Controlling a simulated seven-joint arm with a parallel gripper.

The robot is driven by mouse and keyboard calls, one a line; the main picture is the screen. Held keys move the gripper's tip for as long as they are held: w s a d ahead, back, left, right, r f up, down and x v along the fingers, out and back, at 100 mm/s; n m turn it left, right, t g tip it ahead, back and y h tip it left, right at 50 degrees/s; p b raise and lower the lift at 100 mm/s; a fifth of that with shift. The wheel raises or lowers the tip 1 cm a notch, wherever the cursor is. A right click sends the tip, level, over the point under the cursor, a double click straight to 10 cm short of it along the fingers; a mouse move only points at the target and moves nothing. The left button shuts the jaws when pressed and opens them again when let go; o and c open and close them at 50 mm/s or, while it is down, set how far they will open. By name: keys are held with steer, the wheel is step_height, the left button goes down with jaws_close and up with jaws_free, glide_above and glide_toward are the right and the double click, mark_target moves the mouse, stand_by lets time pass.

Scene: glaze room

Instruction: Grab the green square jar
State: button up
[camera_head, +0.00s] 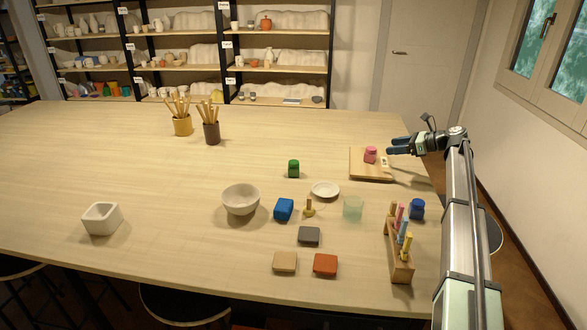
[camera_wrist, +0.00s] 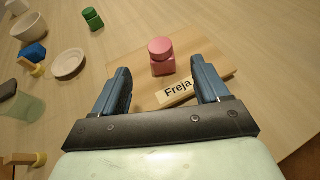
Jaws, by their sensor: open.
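The green square jar (camera_head: 293,169) stands upright on the table, left of the wooden board and behind the white saucer. It also shows in the wrist view at the upper left (camera_wrist: 93,18). My gripper (camera_head: 390,152) is at the right, by the right side of the board. In the wrist view my gripper (camera_wrist: 158,82) is open, its blue fingers wide apart and nothing between their tips. A pink jar (camera_head: 370,155) stands on the board just ahead of the fingers, and the green jar is well off to their left.
The wooden board (camera_head: 365,174) carries the pink jar and a "Freja" name tag (camera_wrist: 177,92). Near the green jar are a white saucer (camera_head: 325,190), a bowl (camera_head: 241,200) and a blue block (camera_head: 284,209). A tool rack (camera_head: 399,262) stands front right. The left of the table is mostly clear.

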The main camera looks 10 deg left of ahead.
steer(key=shift+r, duration=0.1)
stand_by(0.3)
step_height(320, 180, up, 12)
steer(key=m+g+h, duration=0.5)
steer(key=m+h, duration=0.8)
steer(key=m, duration=1.7)
glide_above(294, 162)
steer(key=f, duration=1.3)
steer(key=shift+w+d+f, duration=0.25)
steer(key=shift+s+a+f, duration=0.1)
steer(key=shift+a+f, duration=0.05)
steer(key=shift+f, duration=1.2)
steer(key=shift+s+a+f, duration=0.1)
steer(key=shift+a+f, duration=0.05)
steer(key=shift+f, duration=1.15)
